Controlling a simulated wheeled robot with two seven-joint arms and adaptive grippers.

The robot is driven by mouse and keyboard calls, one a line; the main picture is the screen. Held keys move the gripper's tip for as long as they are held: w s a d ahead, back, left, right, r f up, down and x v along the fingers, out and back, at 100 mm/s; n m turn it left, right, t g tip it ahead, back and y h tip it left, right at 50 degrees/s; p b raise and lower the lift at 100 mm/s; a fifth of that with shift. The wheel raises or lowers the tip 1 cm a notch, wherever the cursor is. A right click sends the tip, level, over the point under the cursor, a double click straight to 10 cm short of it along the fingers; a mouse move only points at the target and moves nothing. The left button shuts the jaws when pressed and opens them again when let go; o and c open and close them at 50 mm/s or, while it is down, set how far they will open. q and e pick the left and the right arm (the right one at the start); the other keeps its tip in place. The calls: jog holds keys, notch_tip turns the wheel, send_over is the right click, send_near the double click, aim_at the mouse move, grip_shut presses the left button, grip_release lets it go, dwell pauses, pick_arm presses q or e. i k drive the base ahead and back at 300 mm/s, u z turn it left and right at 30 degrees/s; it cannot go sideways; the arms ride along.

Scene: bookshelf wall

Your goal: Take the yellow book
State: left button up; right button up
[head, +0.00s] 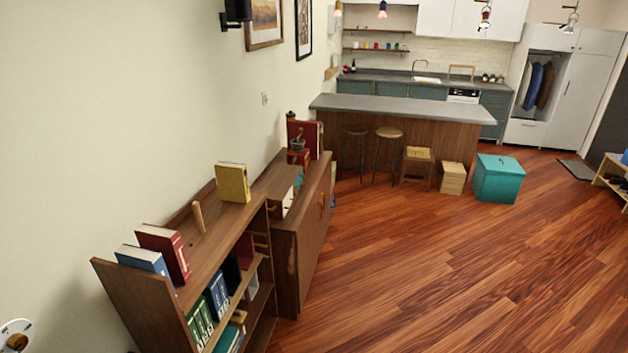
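The yellow book (233,183) stands upright on top of the brown bookshelf (215,240), at its far right end. Its cover faces me. A red book (166,252) and a blue book (143,260) stand close together at the near left end of the same top. A small wooden peg-like object (198,216) stands between them and the yellow book. Neither of my grippers can be made out. Only a white rounded part, seemingly of my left arm, shows at the lower left corner.
The lower shelves hold green and blue books (217,294). A brown cabinet (312,232) adjoins the bookshelf's far end. The wall (120,130) runs close behind. The wooden floor (400,280) to the right is clear. A teal box (497,181) and stools stand farther back.

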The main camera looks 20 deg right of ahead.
aim_at(233, 181)
jog(key=z, duration=0.65)
jog(key=k, duration=0.5)
jog(key=z, duration=1.1)
jog(key=i, duration=2.75)
jog(key=u, duration=0.3)
jog(key=i, duration=1.45)
jog(key=u, duration=1.9)
jog(key=i, duration=1.05)
jog(key=u, duration=0.85)
